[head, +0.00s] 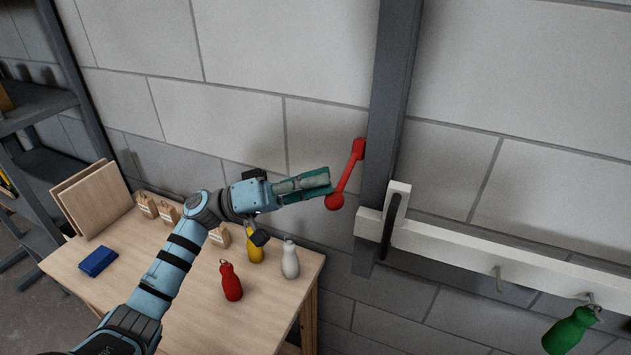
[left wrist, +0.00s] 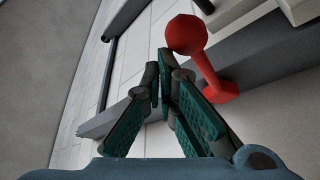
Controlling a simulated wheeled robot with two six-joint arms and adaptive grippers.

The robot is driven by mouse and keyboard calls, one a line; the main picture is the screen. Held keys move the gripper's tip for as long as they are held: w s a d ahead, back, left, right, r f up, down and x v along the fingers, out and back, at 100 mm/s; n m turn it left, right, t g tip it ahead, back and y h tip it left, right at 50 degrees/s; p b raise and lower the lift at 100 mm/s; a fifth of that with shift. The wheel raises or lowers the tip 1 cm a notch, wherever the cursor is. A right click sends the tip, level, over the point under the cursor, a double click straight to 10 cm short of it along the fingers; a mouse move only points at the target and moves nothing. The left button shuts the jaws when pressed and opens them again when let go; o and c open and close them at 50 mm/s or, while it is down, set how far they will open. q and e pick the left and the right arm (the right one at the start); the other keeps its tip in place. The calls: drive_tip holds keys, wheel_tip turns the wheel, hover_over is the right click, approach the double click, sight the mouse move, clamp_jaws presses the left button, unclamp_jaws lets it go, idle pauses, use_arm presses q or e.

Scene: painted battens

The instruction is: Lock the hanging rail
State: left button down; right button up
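A red lever (head: 350,172) with a round knob is mounted on the dark grey post (head: 392,95). It slants down to the left, its knob lowest. A white hanging rail (head: 460,247) crosses the post lower down, with a white end bracket and a black handle (head: 389,226) there. My left gripper (head: 329,181) is beside the lever's knob, on its left. In the left wrist view its fingertips (left wrist: 162,62) meet with nothing visible between them, and the red lever (left wrist: 207,72) stands just beyond and to their right. Whether they touch it I cannot tell. My right gripper is out of view.
A green bottle (head: 570,330) hangs from a rail hook at right. Grey shelves (head: 38,105) stand at left.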

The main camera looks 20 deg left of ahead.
use_arm(q)
drive_tip(key=a, duration=0.9)
drive_tip(key=shift+a+f, duration=0.25)
drive_tip(key=shift+f, duration=0.2)
drive_tip(key=shift+d, duration=0.1)
